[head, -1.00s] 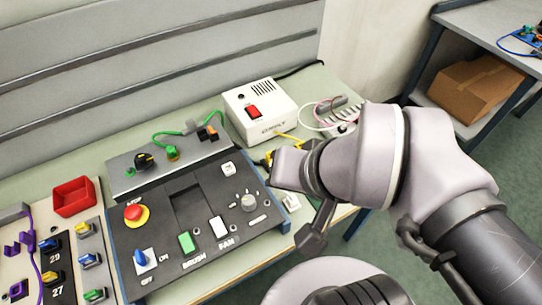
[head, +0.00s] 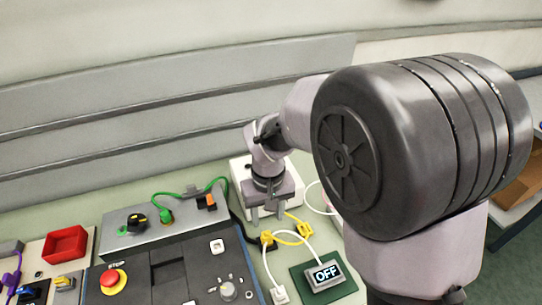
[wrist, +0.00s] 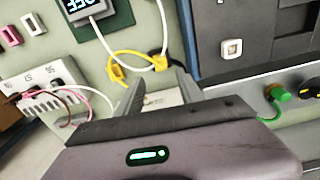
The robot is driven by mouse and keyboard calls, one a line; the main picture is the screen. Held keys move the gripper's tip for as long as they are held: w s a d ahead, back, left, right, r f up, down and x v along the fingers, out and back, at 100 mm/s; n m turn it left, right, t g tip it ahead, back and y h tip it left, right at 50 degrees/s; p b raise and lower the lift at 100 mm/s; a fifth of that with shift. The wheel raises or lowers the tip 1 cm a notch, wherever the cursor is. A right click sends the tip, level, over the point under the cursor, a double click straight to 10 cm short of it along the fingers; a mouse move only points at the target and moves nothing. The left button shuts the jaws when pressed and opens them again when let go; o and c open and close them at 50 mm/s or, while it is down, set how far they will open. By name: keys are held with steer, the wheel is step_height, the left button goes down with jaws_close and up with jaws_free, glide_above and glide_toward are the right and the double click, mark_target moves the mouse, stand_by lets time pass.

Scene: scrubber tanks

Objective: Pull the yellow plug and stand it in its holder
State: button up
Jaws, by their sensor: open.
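Two yellow pieces lie on the bench, joined by a yellow cord. One yellow piece (head: 305,229) is at the right, and the other (head: 267,238) is at the left, by the console's edge. In the wrist view the first shows above the left finger (wrist: 116,72), and the second is partly hidden by a white cord (wrist: 160,62). I cannot tell which is the plug and which its holder. My gripper (head: 268,215) points down, open and empty, just behind the yellow pieces. In the wrist view its fingers (wrist: 157,92) are apart, with part of the white box between them.
The white box (head: 238,180) stands behind my gripper, mostly hidden. A dark console (head: 135,278) is at left. A green mat (head: 345,288) with an OFF display (head: 325,275) lies in front; a white cord loops nearby. The wrist view shows a white socket strip (wrist: 50,80).

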mark_target(267, 234)
steer(key=shift+w+a+f, duration=0.1)
steer(key=shift+w+f, duration=0.1)
steer(key=shift+f, duration=0.25)
steer(key=shift+w+a+f, duration=0.1)
steer(key=shift+w+f, duration=0.05)
steer(key=shift+f, duration=0.3)
steer(key=shift+s, duration=0.1)
step_height(267, 234, down, 9)
steer(key=b, duration=0.7)
stand_by(0.4)
jaws_close()
